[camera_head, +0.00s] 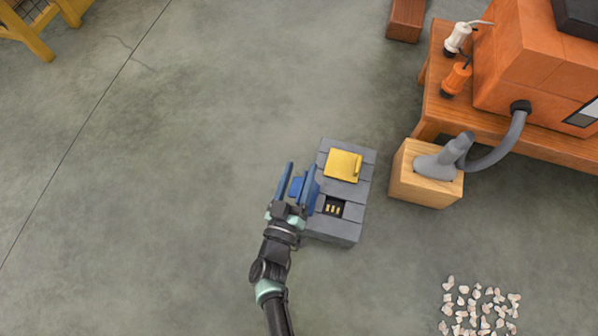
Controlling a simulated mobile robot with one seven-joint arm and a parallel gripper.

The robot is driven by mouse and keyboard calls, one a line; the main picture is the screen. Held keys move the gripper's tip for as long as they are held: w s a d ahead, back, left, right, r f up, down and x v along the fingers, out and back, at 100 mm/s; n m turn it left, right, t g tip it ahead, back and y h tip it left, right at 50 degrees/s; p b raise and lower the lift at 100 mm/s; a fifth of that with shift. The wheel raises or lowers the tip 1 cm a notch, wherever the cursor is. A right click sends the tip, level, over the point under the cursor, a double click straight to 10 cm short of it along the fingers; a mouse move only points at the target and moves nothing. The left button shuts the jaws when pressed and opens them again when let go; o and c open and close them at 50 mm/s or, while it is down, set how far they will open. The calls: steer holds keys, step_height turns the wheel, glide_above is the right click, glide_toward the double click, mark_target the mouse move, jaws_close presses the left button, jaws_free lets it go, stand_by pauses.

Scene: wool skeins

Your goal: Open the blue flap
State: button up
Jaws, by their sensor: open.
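A grey box (338,233) stands on the floor near the middle of the view. Its blue flap (312,198) is raised at the box's left side, and the opening beneath it is uncovered, showing several small yellow pieces (332,209) in a dark recess. My gripper (299,174) is at the flap's left, with its jaws open. Blue parts of the gripper and flap overlap here, so I cannot tell whether they touch. A yellow flap (341,165) with a raised grip lies closed on the far part of the box.
A wooden block (407,187) holding a grey nozzle with a hose stands right of the box. An orange machine (530,65) sits on a wooden table (437,105) with two spools. Pale pebbles (480,308) lie at lower right.

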steer(key=shift+c, duration=0.3)
jaws_close()
steer(key=shift+a, duration=0.15)
steer(key=shift+a, duration=0.1)
stand_by(0.8)
